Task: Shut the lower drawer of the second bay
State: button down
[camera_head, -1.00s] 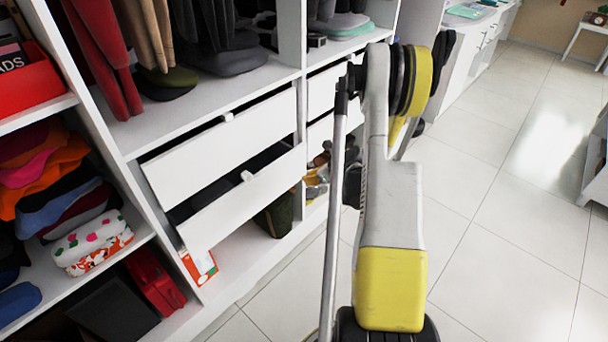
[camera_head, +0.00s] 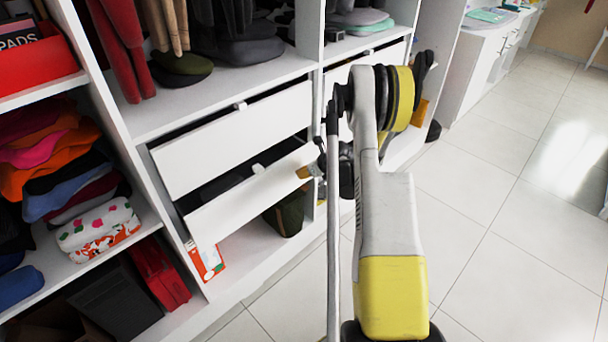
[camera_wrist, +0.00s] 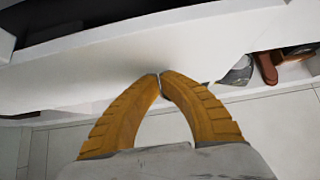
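The lower drawer (camera_head: 245,198) of the second bay is pulled out and its white front slants across the head view. A dark gap shows its inside behind the front. The upper drawer (camera_head: 235,140) above it also stands out somewhat. My gripper (camera_head: 302,173) is at the right end of the lower drawer's front, partly hidden by my arm. In the wrist view its two yellow fingers (camera_wrist: 160,75) meet at the tips with nothing between them. The tips overlap a white panel that looks like the drawer front; I cannot tell whether they touch it.
Shelves with folded clothes (camera_head: 60,160) and a red box (camera_head: 40,58) stand on the left. Hanging clothes and hats are above the drawers. A dark green bag (camera_head: 285,212) and an orange-white box (camera_head: 207,262) are below. The tiled floor (camera_head: 500,230) at right is clear.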

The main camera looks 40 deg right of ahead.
jog(key=w, duration=0.6)
jog(key=shift+a, duration=0.1)
jog(key=shift+s, duration=0.15)
